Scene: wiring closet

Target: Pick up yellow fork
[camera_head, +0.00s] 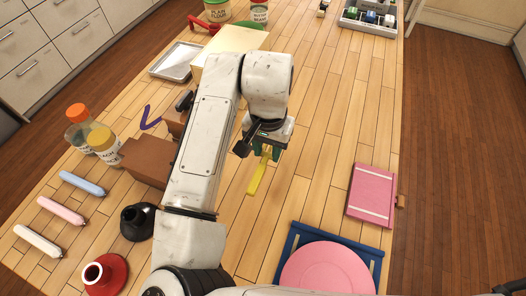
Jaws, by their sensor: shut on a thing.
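The yellow fork (257,178) is in the head view, just below my gripper (265,151) near the middle of the wooden table. My gripper is shut on the fork's upper end. The fork's long yellow part hangs down and slightly left from the jaws. The part of the fork between the fingers is hidden. I cannot tell how far its lower tip is from the table top.
A pink plate (328,270) sits on a blue tray (287,243) at the front right. A pink book (371,192) lies at the right edge. A brown block (147,163), bottles (104,145) and a black vase (137,222) stand left. The table right of my gripper is clear.

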